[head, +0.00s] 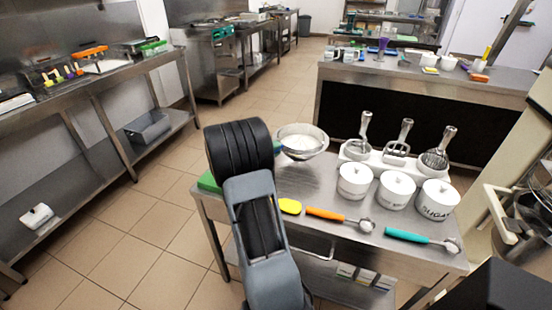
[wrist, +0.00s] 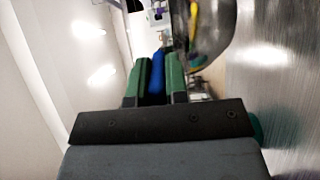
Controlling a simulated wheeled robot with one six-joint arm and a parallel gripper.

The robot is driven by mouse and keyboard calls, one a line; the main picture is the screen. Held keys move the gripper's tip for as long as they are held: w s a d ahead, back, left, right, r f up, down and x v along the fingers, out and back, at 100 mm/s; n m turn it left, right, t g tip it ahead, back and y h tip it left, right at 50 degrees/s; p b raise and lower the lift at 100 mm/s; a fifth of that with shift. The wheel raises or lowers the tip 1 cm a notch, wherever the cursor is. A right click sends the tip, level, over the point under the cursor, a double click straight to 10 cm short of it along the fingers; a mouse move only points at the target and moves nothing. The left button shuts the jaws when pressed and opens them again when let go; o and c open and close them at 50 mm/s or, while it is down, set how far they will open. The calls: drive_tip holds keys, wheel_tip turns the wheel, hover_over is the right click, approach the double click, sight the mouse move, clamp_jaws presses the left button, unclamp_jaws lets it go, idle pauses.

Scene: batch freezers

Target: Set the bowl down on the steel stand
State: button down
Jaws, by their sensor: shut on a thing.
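A shiny steel bowl (head: 302,148) with white contents is at the back left of the steel stand (head: 315,181) in the head view. My gripper is mostly hidden there behind my dark wrist; a green bit of it shows beside the bowl. In the wrist view my gripper (wrist: 157,80) has green fingers closed around a narrow blue piece. The bowl's curved side (wrist: 215,30) shows just beyond the fingers, with the steel top (wrist: 280,110) to its right. I cannot tell whether the bowl touches the top.
White canisters (head: 396,192), one marked SUGAR, stand right of the bowl, before a white rack (head: 362,154) of utensils. A yellow spatula (head: 290,206), an orange-handled scoop (head: 338,216) and a teal-handled scoop (head: 420,238) lie in front. Some bare steel lies between bowl and canisters.

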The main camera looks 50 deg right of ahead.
sight(287, 151)
drive_tip(key=shift+f, duration=1.95)
drive_tip(key=c, duration=1.1)
unclamp_jaws()
drive_tip(key=shift+r, duration=0.1)
